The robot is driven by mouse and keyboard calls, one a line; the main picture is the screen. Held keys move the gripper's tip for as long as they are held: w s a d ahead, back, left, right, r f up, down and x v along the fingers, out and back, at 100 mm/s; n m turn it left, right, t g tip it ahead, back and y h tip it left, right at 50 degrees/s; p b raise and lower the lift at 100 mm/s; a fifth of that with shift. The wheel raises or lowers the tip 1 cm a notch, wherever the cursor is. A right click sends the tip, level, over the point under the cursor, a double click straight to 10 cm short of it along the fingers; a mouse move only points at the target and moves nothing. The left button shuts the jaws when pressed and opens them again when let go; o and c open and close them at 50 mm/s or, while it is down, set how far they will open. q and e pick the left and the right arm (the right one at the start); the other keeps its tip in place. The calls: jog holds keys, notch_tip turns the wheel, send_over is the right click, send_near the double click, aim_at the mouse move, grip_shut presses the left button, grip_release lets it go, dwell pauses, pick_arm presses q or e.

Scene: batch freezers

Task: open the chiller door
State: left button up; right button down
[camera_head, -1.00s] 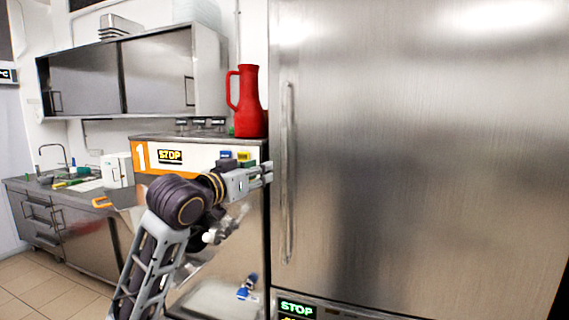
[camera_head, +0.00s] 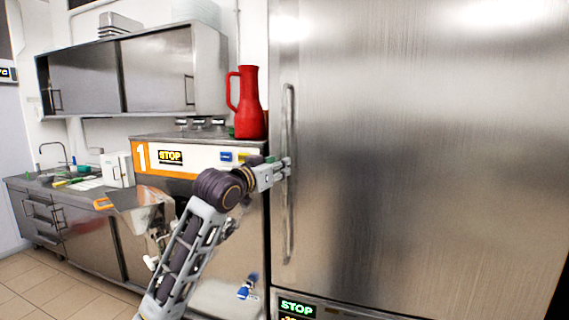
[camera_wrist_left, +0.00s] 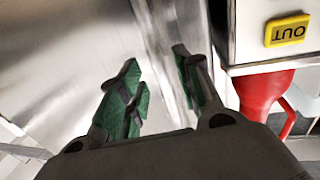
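The chiller door (camera_head: 420,150) is a large brushed-steel panel on the right of the head view and looks shut. Its long vertical handle (camera_head: 289,215) runs along the left edge. My left gripper (camera_head: 286,168) is at the handle's middle height, with its fingertips overlapping the handle in the head view. In the left wrist view my left gripper (camera_wrist_left: 160,86) has its green-padded fingers apart. A steel vertical strip shows between them, and I cannot tell whether the fingers touch the handle. My right gripper is not in view.
A red jug (camera_head: 248,105) stands on the orange-and-white machine (camera_head: 200,158) left of the chiller. A wall cabinet (camera_head: 150,70) and sink counter (camera_head: 85,225) are further left.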

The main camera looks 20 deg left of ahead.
pick_arm(q)
jog(key=x, duration=0.4)
jog(key=shift+w+p, duration=0.25)
jog(key=shift+p, duration=0.1)
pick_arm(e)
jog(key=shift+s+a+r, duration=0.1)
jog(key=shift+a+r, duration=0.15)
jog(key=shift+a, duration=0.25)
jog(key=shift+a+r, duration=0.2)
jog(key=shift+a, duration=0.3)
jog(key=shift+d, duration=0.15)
pick_arm(q)
jog(key=shift+d, duration=0.1)
grip_shut()
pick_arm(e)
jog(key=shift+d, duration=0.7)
